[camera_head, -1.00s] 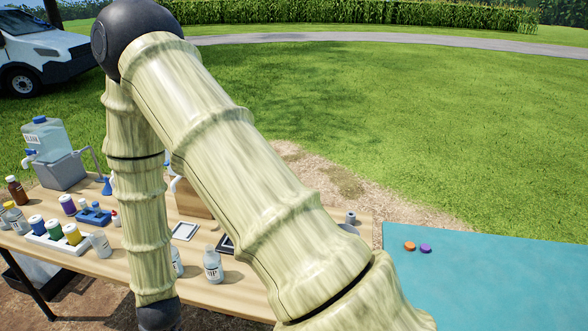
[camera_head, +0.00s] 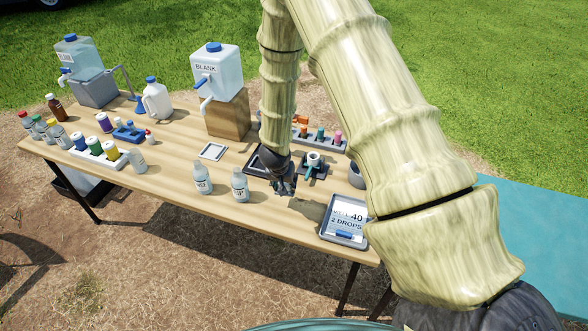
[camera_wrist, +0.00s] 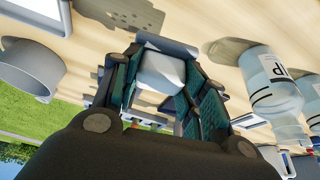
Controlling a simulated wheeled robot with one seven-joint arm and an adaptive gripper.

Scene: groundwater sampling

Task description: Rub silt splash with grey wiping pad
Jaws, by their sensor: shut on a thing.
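My gripper (camera_head: 284,187) is low over the wooden table (camera_head: 180,175), near its front middle, right of two clear bottles. The wrist view shows its fingers (camera_wrist: 163,80) closed on a pale grey block, which looks like the grey wiping pad (camera_wrist: 160,72). A flat grey-blue edge shows just beyond the block. In the head view the pad is too small and dark to make out. I cannot make out the silt splash in either view. A dark perforated shadow lies on the wood in the wrist view.
Two clear bottles (camera_head: 201,178) (camera_head: 239,185) stand left of my gripper. A labelled tray (camera_head: 345,221) lies to its right. A grey cup (camera_head: 356,176) stands behind that tray. A dark mat with a white-topped item (camera_head: 314,160) and a vial rack (camera_head: 318,139) are behind.

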